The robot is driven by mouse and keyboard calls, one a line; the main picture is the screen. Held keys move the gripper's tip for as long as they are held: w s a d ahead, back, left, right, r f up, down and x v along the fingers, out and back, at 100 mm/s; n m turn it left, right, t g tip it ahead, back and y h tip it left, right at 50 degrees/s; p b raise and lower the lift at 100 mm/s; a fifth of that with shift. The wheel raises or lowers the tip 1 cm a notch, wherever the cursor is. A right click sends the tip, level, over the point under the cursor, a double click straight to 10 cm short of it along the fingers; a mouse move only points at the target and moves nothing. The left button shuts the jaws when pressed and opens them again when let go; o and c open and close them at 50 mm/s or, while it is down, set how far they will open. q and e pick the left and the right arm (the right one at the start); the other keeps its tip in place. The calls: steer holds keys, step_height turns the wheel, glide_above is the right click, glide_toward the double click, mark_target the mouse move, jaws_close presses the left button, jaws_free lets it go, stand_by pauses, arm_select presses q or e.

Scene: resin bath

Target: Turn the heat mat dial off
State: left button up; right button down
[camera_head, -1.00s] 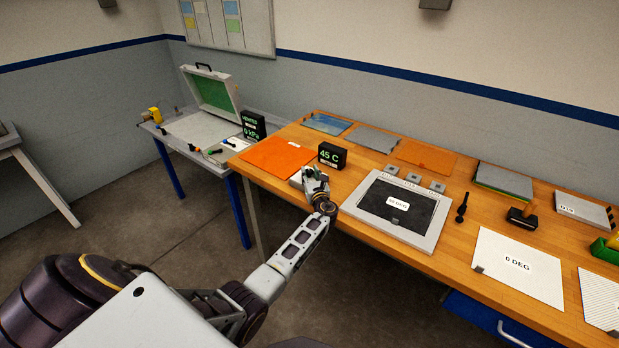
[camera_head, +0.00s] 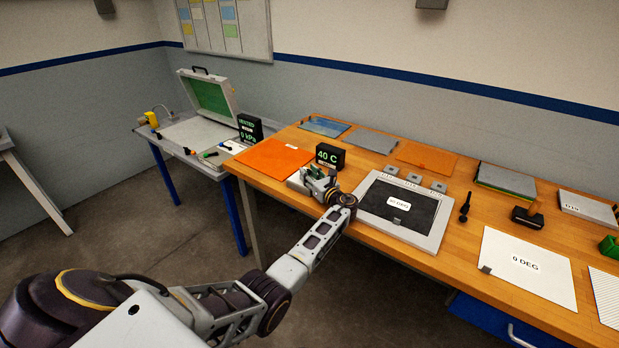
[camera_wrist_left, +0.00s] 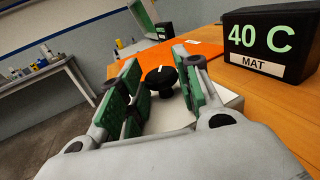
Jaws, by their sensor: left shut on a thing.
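The heat mat dial (camera_wrist_left: 160,80) is a black knob on a small white box (camera_wrist_left: 228,99) in the left wrist view. My left gripper (camera_wrist_left: 160,88) has its green-padded fingers on either side of the knob and is shut on it. In the head view the gripper (camera_head: 310,177) is at the box and hides the dial. The black MAT display (camera_head: 330,157) beside it reads 40 C in green; it also shows large in the left wrist view (camera_wrist_left: 270,42). The orange heat mat (camera_head: 274,160) lies flat to the left. My right gripper is not in view.
A framed dark panel (camera_head: 436,229) lies right of the gripper on the wooden table. A side table at the left holds an open case (camera_head: 209,92) and a vacuum display (camera_head: 250,128). Flat sheets lie along the table's back.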

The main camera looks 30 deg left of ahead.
arm_select(q)
steer(key=o, duration=1)
steer(key=shift+c, duration=0.2)
steer(key=shift+v, duration=5.95)
